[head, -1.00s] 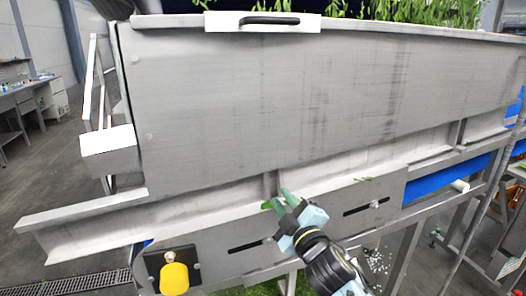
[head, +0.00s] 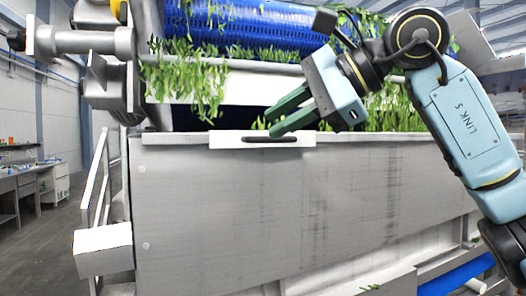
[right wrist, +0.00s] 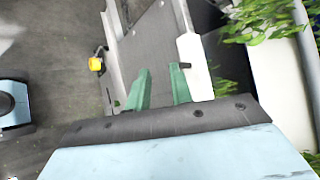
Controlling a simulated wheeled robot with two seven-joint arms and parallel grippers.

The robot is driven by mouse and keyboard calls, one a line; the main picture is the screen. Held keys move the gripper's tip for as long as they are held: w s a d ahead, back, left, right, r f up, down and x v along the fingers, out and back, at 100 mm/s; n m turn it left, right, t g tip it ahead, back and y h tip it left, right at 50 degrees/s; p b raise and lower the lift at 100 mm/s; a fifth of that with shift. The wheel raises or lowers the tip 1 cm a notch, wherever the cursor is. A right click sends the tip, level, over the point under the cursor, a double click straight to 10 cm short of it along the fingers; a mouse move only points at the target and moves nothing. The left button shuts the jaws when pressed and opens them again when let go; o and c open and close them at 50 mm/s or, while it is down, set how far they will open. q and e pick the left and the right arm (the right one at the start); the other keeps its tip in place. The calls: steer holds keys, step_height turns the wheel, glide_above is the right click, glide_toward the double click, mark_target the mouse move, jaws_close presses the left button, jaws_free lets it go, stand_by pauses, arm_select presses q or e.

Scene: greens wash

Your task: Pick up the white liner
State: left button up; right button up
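A white plate with a black bar handle (head: 270,139), which I take to be the white liner (head: 225,141), sits over the top front edge of the grey metal tank. It also shows in the right wrist view (right wrist: 199,82), just right of the fingers. My right gripper (head: 270,122) reaches in from the right, its green fingertips close above the handle in the head view. In the right wrist view its fingers (right wrist: 160,68) are apart with nothing seen held between them. Whether a finger touches the handle I cannot tell. My left gripper is not in view.
The grey tank front (head: 230,215) fills the lower middle. Leafy greens (head: 185,75) hang over a white ledge below a blue belt (head: 250,28) behind it. More greens (head: 400,110) lie to the right.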

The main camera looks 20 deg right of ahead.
mark_target(270, 139)
steer(key=s+d+r+t+h, duration=0.1)
steer(key=d+r+t+h, duration=0.15)
steer(key=d, duration=0.25)
steer(key=shift+m+g+h, duration=0.3)
steer(key=shift+g+h, duration=0.05)
steer(key=shift+h, duration=0.1)
steer(key=p+x, duration=0.2)
steer(key=x, duration=1)
steer(key=shift+w+d+r, duration=0.1)
steer(key=shift+w, duration=0.2)
steer(key=shift+s, duration=0.1)
jaws_close()
